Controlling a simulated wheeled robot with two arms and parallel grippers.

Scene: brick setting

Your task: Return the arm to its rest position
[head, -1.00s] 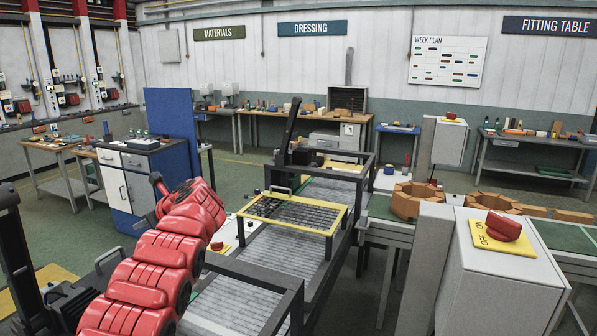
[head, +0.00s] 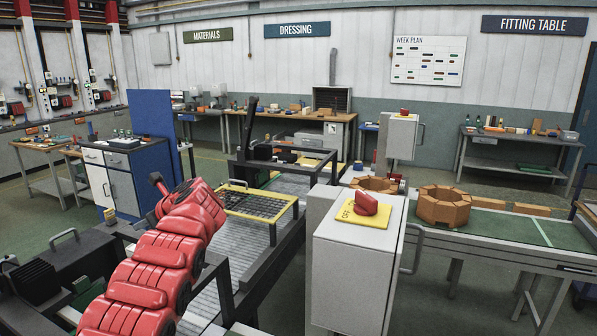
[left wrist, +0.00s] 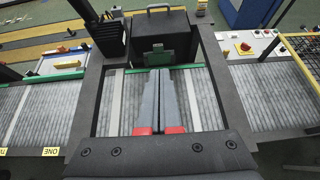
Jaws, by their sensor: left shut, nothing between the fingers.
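My left arm, red and segmented, comes in from the bottom left in the head view and bends at its top near the conveyor. My left gripper (left wrist: 159,72) shows clearly in the left wrist view: two long grey fingers with red bases lie side by side, shut and empty. They are above a grey roller conveyor (left wrist: 205,105) with a dark frame, and no object is between them. My right gripper is in neither view.
A grey cabinet (head: 352,275) with a red switch stands close in front. A yellow-edged mesh frame (head: 262,222) lies beyond my arm. Brick rings (head: 444,205) sit on a green-topped table at right. A blue cabinet (head: 152,190) stands at left. Open floor shows behind.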

